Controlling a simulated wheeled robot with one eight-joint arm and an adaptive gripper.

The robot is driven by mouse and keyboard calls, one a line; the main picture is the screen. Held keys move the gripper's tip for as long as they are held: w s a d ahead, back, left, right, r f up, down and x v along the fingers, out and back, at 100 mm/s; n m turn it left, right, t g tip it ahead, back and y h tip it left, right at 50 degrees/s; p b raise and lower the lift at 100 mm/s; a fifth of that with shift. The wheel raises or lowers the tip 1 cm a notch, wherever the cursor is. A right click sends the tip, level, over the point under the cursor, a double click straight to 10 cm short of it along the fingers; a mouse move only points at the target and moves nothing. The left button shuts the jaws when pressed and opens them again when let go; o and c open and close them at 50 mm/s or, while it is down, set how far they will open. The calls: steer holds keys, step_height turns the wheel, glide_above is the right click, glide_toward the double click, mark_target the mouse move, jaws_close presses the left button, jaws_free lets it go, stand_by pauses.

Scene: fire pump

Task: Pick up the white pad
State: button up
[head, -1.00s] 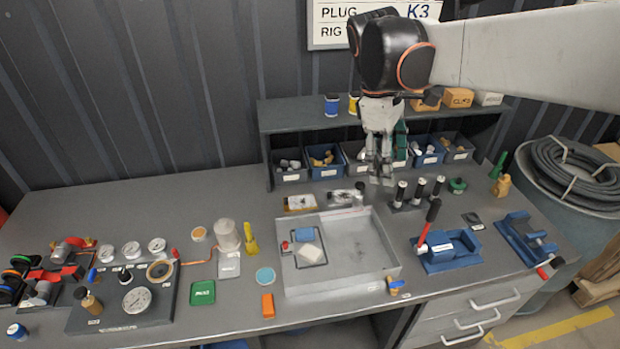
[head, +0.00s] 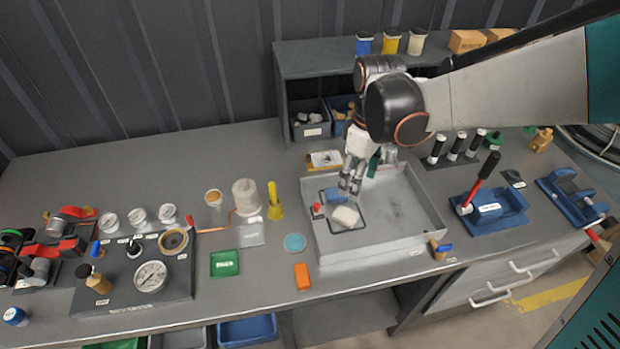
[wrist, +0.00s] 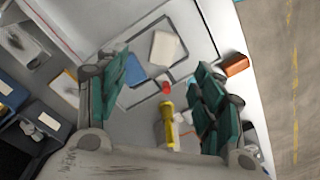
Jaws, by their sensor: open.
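The white pad (head: 345,216) lies in the left part of a shallow grey tray (head: 420,240), inside a dark rectangular outline. A blue pad (head: 333,194) lies just behind it. A small red knob (head: 316,209) is to its left. My gripper (head: 352,186) is above the tray, behind the white pad and apart from it. In the wrist view the white pad (wrist: 164,49) shows beyond the fingertips, and the blue pad (wrist: 136,69) is partly hidden by the left finger. My gripper (wrist: 160,95) is open, with nothing held between its green fingers.
A blue fixture with a red lever (head: 480,205) stands right of the tray. A shelf with bins (head: 310,120) stands behind. Much of the tray's right half is clear.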

steer(key=b, duration=0.2)
glide_above(352, 217)
steer(key=w, duration=0.2)
steer(key=f, duration=0.6)
steer(key=shift+s, duration=0.25)
steer(key=f, duration=0.2)
steer(key=s+f+b, duration=0.1)
steer(key=f, duration=0.2)
steer(key=shift+s+f, duration=0.1)
steer(key=shift+s, duration=0.05)
steer(key=shift+f+b, duration=0.35)
steer(key=shift+f, duration=0.1)
steer(key=c, duration=1)
steer(key=shift+r, duration=0.2)
steer(key=shift+c, duration=0.2)
step_height(352, 217, up, 20)
steer(key=p, duration=1.4)
steer(key=shift+f, duration=0.15)
